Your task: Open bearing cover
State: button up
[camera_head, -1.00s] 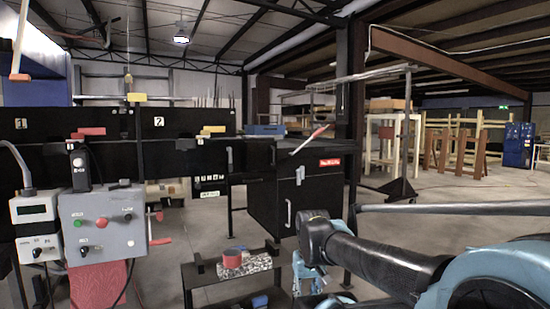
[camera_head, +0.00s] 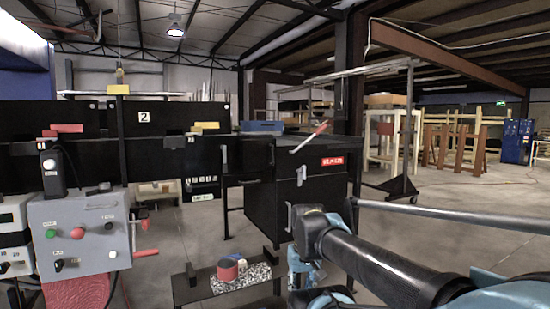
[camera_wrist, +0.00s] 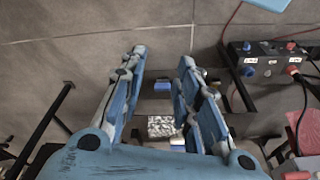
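A black conveyor housing stands ahead in the head view, with a hinged-looking black panel (camera_head: 160,117) marked "2" and another black panel (camera_head: 50,121) to its left. A yellow block (camera_head: 206,127) and a red block (camera_head: 66,129) sit along their lower edges. I cannot tell which part is the bearing cover. A black box (camera_head: 303,195) with a pale handle stands at the right end. My gripper (camera_head: 305,270) is low in front of this box, apart from the panels. In the wrist view, my gripper (camera_wrist: 163,62) has its fingers spread, with nothing held between them.
A low black stand (camera_head: 190,292) carries a red roll (camera_head: 228,268) and a speckled block (camera_head: 255,275). Open concrete floor (camera_head: 420,235) lies to the right.

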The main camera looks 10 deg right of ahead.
jog(key=w+a+r+m+t+y, duration=0.35)
jog(key=w+r+m, duration=0.4)
jog(key=w, duration=0.35)
jog(key=w+a+r+m+t+y, duration=0.2)
jog(key=w+r+m+y, duration=0.2)
jog(key=w+r+m, duration=0.45)
jog(key=w+d+r+m+t+y, duration=0.1)
jog(key=w+d+r+m+t, duration=0.3)
jog(key=w+d+r+m, duration=0.5)
jog(key=w+d+r+m+t, duration=0.45)
jog(key=w+d+r, duration=0.2)
jog(key=w, duration=0.55)
jog(key=x, duration=1.7)
jog(key=shift+a+r+m, duration=0.15)
jog(key=shift+a+m, duration=0.2)
jog(key=shift+a, duration=0.05)
jog(key=shift+s, duration=0.15)
grip_shut()
